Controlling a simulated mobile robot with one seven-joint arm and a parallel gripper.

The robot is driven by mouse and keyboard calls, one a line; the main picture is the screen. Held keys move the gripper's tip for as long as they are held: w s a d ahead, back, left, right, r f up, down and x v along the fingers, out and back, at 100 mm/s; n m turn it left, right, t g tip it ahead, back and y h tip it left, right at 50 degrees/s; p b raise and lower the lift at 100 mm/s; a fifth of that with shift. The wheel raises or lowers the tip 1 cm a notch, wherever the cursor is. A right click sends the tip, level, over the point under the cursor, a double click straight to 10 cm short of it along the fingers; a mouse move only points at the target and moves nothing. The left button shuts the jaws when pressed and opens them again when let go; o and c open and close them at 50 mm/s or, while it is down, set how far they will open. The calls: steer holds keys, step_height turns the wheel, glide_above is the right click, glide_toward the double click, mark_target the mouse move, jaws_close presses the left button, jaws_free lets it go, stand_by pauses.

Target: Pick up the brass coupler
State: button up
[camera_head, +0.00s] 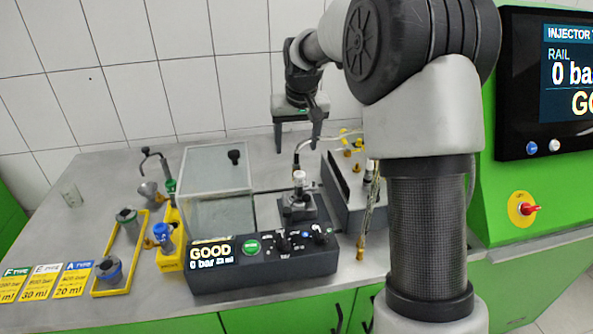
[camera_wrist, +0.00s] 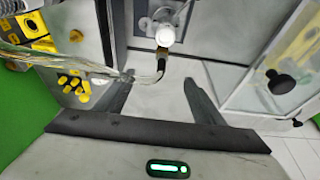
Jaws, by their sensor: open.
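A brass-coloured end piece (camera_head: 360,246), which looks like the brass coupler, hangs at the low end of a braided hose (camera_head: 371,205) at the front right of the bench, beside my arm. Several yellow-brass fittings (camera_head: 351,152) stand on the grey box behind it; they also show in the wrist view (camera_wrist: 73,86). I cannot tell for sure which piece is the coupler. My gripper (camera_head: 297,142) is open and empty, pointing down above the back of the bench. In the wrist view the open fingers (camera_wrist: 160,82) have a thin dark-ended line between or below them.
A clear-walled chamber (camera_head: 215,208) with a black knob stands left of a clamp holding a white-topped injector (camera_head: 299,182). A control box (camera_head: 263,262) reads GOOD. Yellow trays (camera_head: 125,290) and cards lie left. A green cabinet (camera_head: 520,165) with a screen bounds the right.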

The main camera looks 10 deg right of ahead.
steer(key=shift+s+d+r, duration=0.1)
steer(key=shift+r, duration=0.15)
steer(key=c, duration=0.3)
steer(key=s+r+p, duration=0.2)
steer(key=r, duration=0.1)
steer(key=s+d+r+n+p, duration=0.1)
steer(key=s+r+p, duration=0.1)
steer(key=s+d+r+n+y+p, duration=0.1)
steer(key=s+r+p, duration=0.1)
steer(key=r+p, duration=0.1)
steer(key=shift+s+d+r+t, duration=0.1)
steer(key=shift+s+r+t, duration=0.05)
steer(key=shift+r+t, duration=0.15)
steer(key=shift+c, duration=1.3)
steer(key=n, duration=0.1)
glide_toward(297, 163)
steer(key=x, duration=0.5)
steer(key=shift+s+d+f+p, duration=0.2)
steer(key=shift+s+p, duration=0.1)
steer(key=shift+w+p+x, duration=0.1)
steer(key=shift+p+x, duration=0.1)
steer(key=shift+x, duration=1.1)
steer(key=shift+w+p+x, duration=0.15)
steer(key=shift+x, duration=1.1)
